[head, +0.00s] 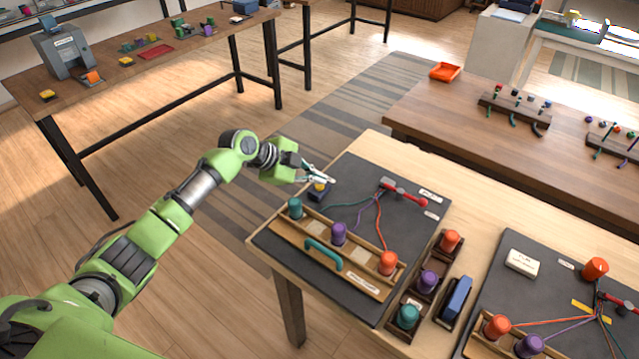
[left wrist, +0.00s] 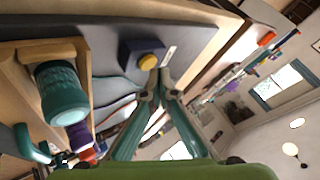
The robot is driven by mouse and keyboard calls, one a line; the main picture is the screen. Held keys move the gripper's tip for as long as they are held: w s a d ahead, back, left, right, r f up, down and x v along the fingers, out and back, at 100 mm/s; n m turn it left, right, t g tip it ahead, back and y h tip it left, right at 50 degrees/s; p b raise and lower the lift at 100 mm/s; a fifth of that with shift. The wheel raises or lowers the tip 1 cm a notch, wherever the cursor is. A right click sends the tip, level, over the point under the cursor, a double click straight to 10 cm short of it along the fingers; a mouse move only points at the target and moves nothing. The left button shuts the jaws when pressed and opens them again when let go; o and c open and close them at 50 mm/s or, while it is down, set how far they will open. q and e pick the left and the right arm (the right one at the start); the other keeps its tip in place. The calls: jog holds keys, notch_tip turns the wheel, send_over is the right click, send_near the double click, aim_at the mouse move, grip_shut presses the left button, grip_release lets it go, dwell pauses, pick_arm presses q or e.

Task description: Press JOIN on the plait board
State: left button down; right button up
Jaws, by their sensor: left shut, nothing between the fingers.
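The plait board (head: 349,190) is a dark slab on the light wooden table. A small dark blue box with a yellow button (head: 319,187) stands near its far left edge; it also shows in the left wrist view (left wrist: 148,61). A small label beside it is too small to read. My left gripper (head: 331,179) is shut and empty, its tips right by the button box. In the left wrist view the fingertips (left wrist: 160,92) are next to the box; I cannot tell whether they touch it. My right gripper is not in view.
A wooden rack with teal (head: 295,208), purple (head: 339,233) and orange (head: 388,263) spools and a teal handle (head: 323,254) lies on the board's near side. Cords run to a red-handled clamp (head: 403,192). A second board (head: 500,290) stands at right.

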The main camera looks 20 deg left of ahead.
aim_at(316, 187)
pick_arm(q)
jog(key=shift+r, duration=0.3)
jog(key=shift+r+p, duration=1.7)
jog(key=shift+r, duration=0.75)
jog(key=shift+a+f, duration=0.1)
